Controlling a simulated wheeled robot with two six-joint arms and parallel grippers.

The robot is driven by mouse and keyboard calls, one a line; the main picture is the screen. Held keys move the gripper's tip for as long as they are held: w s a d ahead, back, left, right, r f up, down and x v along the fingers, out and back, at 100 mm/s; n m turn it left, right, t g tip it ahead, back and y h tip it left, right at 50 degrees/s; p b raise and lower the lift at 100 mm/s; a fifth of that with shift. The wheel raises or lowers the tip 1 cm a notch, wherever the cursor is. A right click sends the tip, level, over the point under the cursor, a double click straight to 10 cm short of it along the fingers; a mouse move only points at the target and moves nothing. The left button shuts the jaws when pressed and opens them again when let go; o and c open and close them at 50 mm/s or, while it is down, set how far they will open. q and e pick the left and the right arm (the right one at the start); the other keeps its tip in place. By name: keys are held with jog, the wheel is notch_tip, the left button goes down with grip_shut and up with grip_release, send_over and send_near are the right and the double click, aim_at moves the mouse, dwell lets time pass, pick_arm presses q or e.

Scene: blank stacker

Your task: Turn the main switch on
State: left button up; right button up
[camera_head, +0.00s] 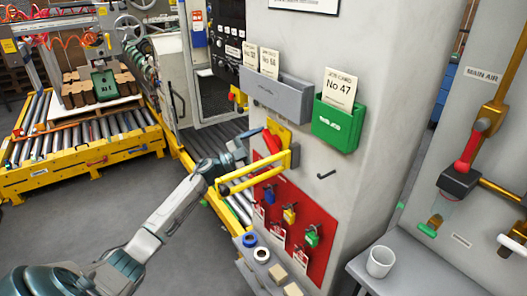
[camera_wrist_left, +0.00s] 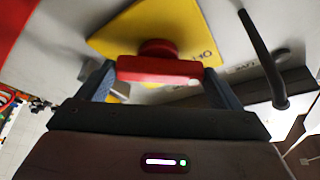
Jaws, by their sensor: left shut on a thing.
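The main switch is a red handle (camera_head: 271,140) on a yellow plate (camera_head: 284,131), mounted on the side of the grey cabinet. My left gripper (camera_head: 262,148) reaches it from the left, just above a yellow bar (camera_head: 257,172). In the left wrist view the red handle (camera_wrist_left: 158,70) lies across between the two fingers of my left gripper (camera_wrist_left: 160,73), with the yellow plate (camera_wrist_left: 195,35) behind it. The gripper is shut on the handle. In the head view the handle looks tilted, and the gripper hides part of it. My right gripper is not in view.
A red board (camera_head: 322,220) with several padlocks and tags hangs below the switch. A grey holder (camera_head: 276,96) and a green holder (camera_head: 336,124) with cards are above. A black hook (camera_head: 326,174) sticks out nearby. A white mug (camera_head: 381,261) stands on the bench at right.

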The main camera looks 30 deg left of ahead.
pick_arm(q)
jog(key=m+g, duration=0.1)
jog(key=m, duration=0.1)
jog(key=m+b, duration=0.1)
jog(key=m, duration=0.1)
jog(key=shift+a+m+g+h, duration=0.1)
jog(key=shift+m+g+h, duration=0.2)
jog(key=shift+g+h, duration=0.1)
jog(key=m, duration=0.2)
jog(key=m+g, duration=0.1)
jog(key=shift+r+m+b, duration=0.2)
jog(key=shift+m+b, duration=0.15)
jog(key=shift+m, duration=0.05)
jog(key=shift+r+m+g+y, duration=0.1)
jog(key=shift+m+g+y, duration=0.45)
jog(key=shift+m, duration=0.75)
jog(key=shift+m+g, duration=0.25)
jog(key=shift+m, duration=0.05)
jog(key=o, duration=0.8)
jog(key=shift+s, duration=0.1)
